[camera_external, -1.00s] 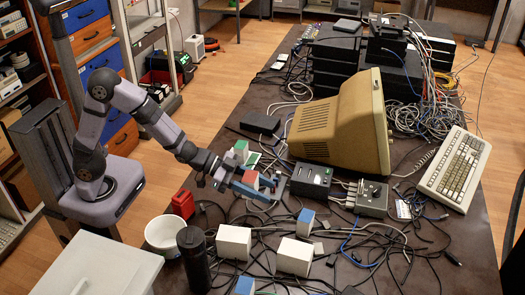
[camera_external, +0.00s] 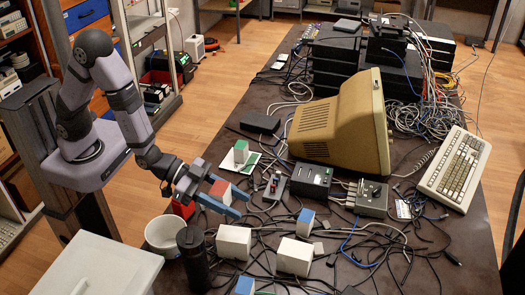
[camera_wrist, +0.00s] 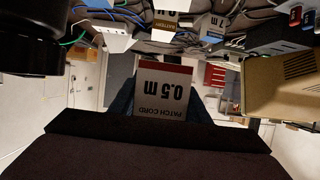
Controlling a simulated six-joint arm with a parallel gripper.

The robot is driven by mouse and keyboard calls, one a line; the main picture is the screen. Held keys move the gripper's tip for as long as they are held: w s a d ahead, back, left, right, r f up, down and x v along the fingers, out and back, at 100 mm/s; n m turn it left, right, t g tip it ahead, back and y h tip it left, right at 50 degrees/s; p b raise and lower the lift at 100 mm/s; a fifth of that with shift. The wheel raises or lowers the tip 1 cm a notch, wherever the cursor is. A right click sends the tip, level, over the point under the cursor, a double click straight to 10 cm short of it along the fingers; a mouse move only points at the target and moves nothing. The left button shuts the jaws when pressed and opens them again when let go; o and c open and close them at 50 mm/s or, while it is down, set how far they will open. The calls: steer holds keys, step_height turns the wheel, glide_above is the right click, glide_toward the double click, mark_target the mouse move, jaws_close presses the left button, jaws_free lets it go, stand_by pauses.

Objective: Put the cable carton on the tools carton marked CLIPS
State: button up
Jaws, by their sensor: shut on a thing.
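My gripper (camera_external: 223,200) is shut on a white carton with a red top (camera_external: 220,189), held above the table's left side. No CLIPS lettering is readable. Two plain white cartons (camera_external: 234,242) (camera_external: 295,256) stand on the table below and right of my gripper. The wrist view also shows a carton marked BATTERY (camera_wrist: 165,22) and a blue-grey one marked 1 m (camera_wrist: 212,27).
A white bowl (camera_external: 163,237), a black cylinder (camera_external: 193,256) and a red container (camera_external: 184,208) stand at the left edge. A beige monitor (camera_external: 335,120), dark boxes (camera_external: 311,180) and a keyboard (camera_external: 455,170) take up the right and back. Loose cables cover much of the table.

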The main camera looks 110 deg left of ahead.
steer(key=shift+d, duration=0.1)
glide_above(235, 235)
steer(key=shift+f, duration=3)
steer(key=shift+f+p, duration=0.4)
steer(key=shift+f, duration=1.5)
steer(key=shift+f, duration=0.2)
steer(key=o, duration=1.1)
steer(key=shift+r, duration=0.15)
